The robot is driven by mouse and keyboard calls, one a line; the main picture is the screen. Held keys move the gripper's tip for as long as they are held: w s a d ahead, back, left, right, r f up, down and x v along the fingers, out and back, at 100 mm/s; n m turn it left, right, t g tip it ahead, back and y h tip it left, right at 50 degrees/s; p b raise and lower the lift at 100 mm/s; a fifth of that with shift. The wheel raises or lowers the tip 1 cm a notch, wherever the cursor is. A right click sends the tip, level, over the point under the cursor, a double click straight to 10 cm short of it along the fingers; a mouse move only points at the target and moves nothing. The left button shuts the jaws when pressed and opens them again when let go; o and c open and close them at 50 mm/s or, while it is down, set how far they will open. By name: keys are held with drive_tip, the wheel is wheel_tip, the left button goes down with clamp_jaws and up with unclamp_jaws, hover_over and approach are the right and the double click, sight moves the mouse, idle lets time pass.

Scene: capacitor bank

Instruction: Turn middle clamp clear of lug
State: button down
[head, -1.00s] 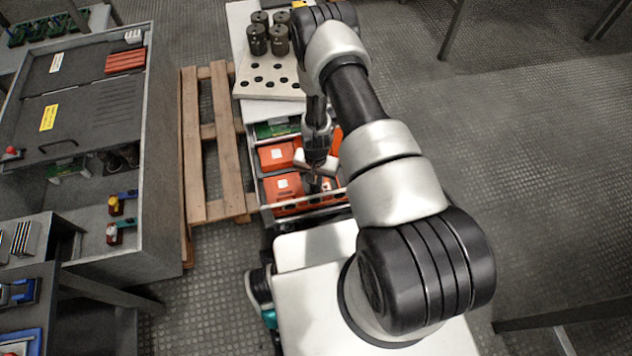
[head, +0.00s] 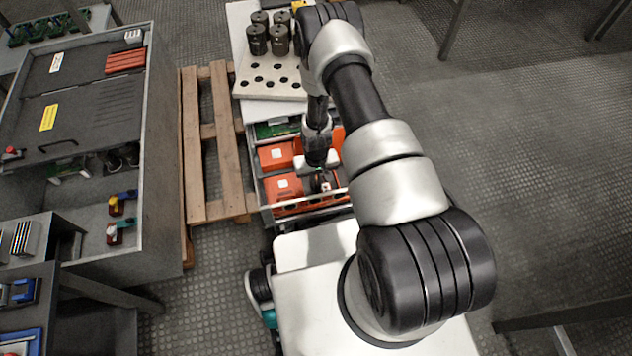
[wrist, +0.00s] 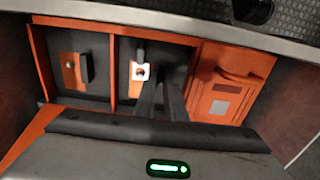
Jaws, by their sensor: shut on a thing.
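My gripper (head: 323,182) points down into the open drawer (head: 306,209) in the head view. In the wrist view its dark fingers (wrist: 160,99) are shut in the middle bay, just below and right of a pale metal lug (wrist: 141,72). They close on the middle clamp, which is dark and mostly hidden by the fingers, so I cannot tell its exact angle. In the left bay, another clamp (wrist: 88,67) is a dark block beside a pale stud on a copper-coloured plate. The right bay holds an orange module (wrist: 222,95) with a pale label.
Orange dividers (wrist: 112,68) separate the bays, and the drawer walls are close around my fingers. Behind the drawer, a perforated plate (head: 262,88) carries several dark cylinders (head: 257,40). A wooden pallet (head: 196,150) and a grey cabinet (head: 160,130) stand to the left.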

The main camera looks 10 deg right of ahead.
idle(0.3)
drive_tip(key=c, duration=2.1)
unclamp_jaws()
drive_tip(key=shift+r, duration=0.1)
wheel_tip(320, 180, up, 17)
drive_tip(key=p, duration=0.5)
drive_tip(key=shift+r, duration=0.15)
